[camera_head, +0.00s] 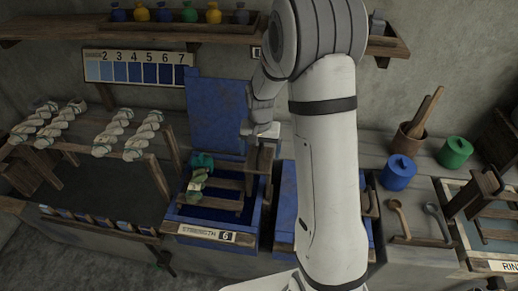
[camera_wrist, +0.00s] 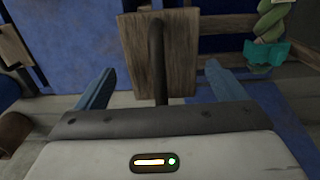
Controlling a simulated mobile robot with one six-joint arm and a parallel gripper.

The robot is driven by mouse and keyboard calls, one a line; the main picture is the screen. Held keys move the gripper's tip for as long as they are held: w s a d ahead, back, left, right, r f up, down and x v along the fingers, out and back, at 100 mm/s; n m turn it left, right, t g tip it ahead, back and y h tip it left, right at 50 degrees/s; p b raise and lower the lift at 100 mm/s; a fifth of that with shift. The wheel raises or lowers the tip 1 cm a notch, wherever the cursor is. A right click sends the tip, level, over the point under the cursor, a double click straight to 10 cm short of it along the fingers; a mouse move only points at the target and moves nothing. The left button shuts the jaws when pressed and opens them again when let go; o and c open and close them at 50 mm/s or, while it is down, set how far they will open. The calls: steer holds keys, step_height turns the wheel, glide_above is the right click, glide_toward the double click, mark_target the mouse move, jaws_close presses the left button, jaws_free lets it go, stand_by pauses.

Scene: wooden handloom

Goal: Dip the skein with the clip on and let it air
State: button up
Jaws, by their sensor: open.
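A greenish skein (camera_head: 196,182) hangs on a wooden frame at the left side of the open blue vat (camera_head: 178,218), with a teal clip (camera_head: 203,161) on it. The skein (camera_wrist: 275,18) and clip (camera_wrist: 268,52) also show at the upper right of the wrist view. The vat's front label (camera_head: 207,233) reads strength 6. My gripper (camera_head: 263,131) is over the vat's right side, by the frame's wooden upright. In the wrist view my gripper (camera_wrist: 160,88) is open, its fingers either side of a dark upright handle (camera_wrist: 157,50) before a wooden plate (camera_wrist: 130,60). Whether they touch it is unclear.
A blue lid (camera_head: 218,112) stands up behind the vat. Several pale skeins (camera_head: 110,135) hang on racks at the left. A shade chart (camera_head: 135,70) is on the wall. Blue (camera_head: 398,173) and green (camera_head: 455,152) pots and a rinse tub (camera_head: 500,255) are at the right.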

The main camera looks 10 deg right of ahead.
step_height(320, 180, up, 7)
steer(key=p, duration=0.4)
stand_by(0.4)
steer(key=shift+s+r, duration=0.25)
steer(key=shift+r, duration=0.1)
steer(key=s+r+n+t+b, duration=0.1)
steer(key=s+r, duration=0.4)
steer(key=s, duration=0.6)
steer(key=s+r+n+t+b, duration=0.2)
steer(key=s+r, duration=0.3)
steer(key=s, duration=0.7)
steer(key=shift+a+r+n+b, duration=0.15)
steer(key=shift+r+n+b, duration=0.2)
steer(key=shift+n+b, duration=0.5)
